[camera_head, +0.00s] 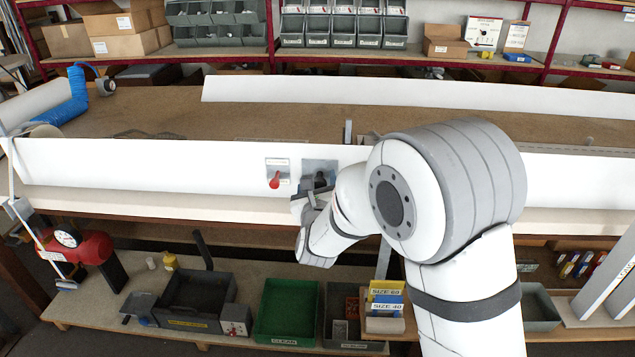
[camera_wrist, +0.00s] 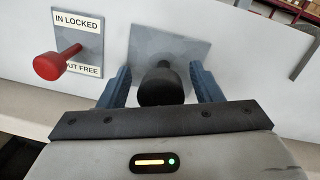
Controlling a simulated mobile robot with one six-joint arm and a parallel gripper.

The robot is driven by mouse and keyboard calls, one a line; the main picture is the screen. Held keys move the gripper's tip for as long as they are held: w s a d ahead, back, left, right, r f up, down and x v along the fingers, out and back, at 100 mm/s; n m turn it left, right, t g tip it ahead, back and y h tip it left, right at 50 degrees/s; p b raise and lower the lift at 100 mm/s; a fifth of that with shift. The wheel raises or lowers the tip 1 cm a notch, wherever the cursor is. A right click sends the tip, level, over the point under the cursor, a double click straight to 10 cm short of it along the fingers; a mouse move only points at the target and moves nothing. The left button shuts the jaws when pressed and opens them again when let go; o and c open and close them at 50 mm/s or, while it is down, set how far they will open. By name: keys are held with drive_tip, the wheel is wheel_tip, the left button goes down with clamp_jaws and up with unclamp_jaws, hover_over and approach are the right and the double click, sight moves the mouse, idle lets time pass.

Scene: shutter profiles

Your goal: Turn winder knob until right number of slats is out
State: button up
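The black winder knob (camera_wrist: 160,85) sticks out from a grey square plate (camera_wrist: 150,47) on the white front panel. In the head view the knob (camera_head: 320,181) is small and partly covered by my gripper (camera_head: 311,199). In the wrist view my gripper (camera_wrist: 159,76) is open, with one blue finger on each side of the knob and a visible gap on both sides. A red-tipped plunger (camera_wrist: 48,66) sticks out of a label plate reading "IN LOCKED" and "OUT FREE", left of the knob. I cannot make out any slats; my arm hides part of the panel.
A brown work surface (camera_head: 290,122) lies behind the white panel (camera_head: 140,165). A small grey upright piece (camera_head: 348,131) stands behind the knob. Below are a green bin (camera_head: 287,310), a dark bin (camera_head: 195,292) and a red device with a dial (camera_head: 75,246).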

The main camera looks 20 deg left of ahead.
drive_tip(key=c, duration=0.9)
drive_tip(key=shift+c, duration=0.2)
drive_tip(key=shift+f+b, duration=0.1)
drive_tip(key=shift+b, duration=0.4)
